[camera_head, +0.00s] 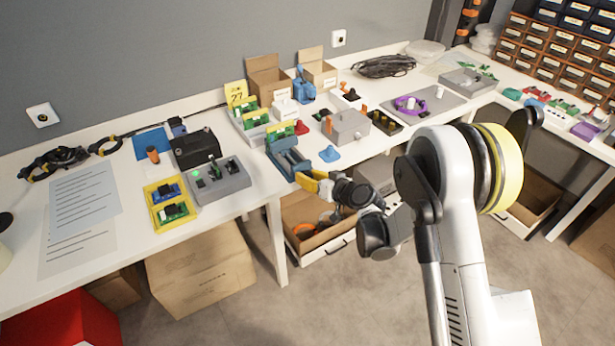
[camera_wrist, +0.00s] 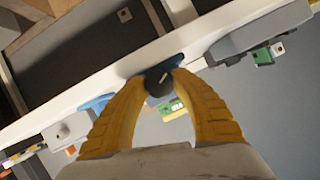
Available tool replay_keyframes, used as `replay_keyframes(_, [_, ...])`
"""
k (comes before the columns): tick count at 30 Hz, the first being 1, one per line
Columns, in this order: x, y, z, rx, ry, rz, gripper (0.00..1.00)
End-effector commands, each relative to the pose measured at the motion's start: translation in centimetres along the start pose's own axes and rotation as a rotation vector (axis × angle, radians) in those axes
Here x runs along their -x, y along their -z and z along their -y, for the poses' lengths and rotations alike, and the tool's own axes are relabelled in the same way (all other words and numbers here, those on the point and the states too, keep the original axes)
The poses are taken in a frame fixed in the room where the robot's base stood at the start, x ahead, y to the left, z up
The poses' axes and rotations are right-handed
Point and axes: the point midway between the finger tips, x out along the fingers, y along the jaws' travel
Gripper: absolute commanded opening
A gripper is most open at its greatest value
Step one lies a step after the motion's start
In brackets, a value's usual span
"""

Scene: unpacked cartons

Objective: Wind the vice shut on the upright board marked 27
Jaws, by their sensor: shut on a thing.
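The blue-grey vice (camera_head: 287,158) sits at the front edge of the white bench, just left of centre in the head view. A green board with a yellow edge (camera_head: 280,135) stands upright at its far end. A yellow card (camera_head: 237,95) reading 27 stands behind. My gripper (camera_head: 308,182) is at the vice's front, off the bench edge. In the wrist view my yellow fingers (camera_wrist: 160,84) are shut on the dark round vice handle (camera_wrist: 157,88). The board (camera_wrist: 171,106) shows between the fingers. I cannot see how tightly the jaws meet the board.
Left of the vice are a grey box with buttons (camera_head: 222,182) and a yellow tray of boards (camera_head: 170,207). A blue piece (camera_head: 330,153) and a grey box (camera_head: 347,127) lie to the right.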

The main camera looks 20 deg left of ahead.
Motion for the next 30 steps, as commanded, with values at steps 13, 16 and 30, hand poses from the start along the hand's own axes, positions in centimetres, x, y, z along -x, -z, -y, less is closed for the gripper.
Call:
replay_keyframes(13, [0.0,0.0,-0.1,-0.171,0.071,0.000,0.01])
replay_keyframes(16, [0.0,0.0,-0.1,-0.170,0.071,0.000,0.55])
replay_keyframes(30, [2.0,0.0,-0.2,-0.171,0.070,0.000,0.55])
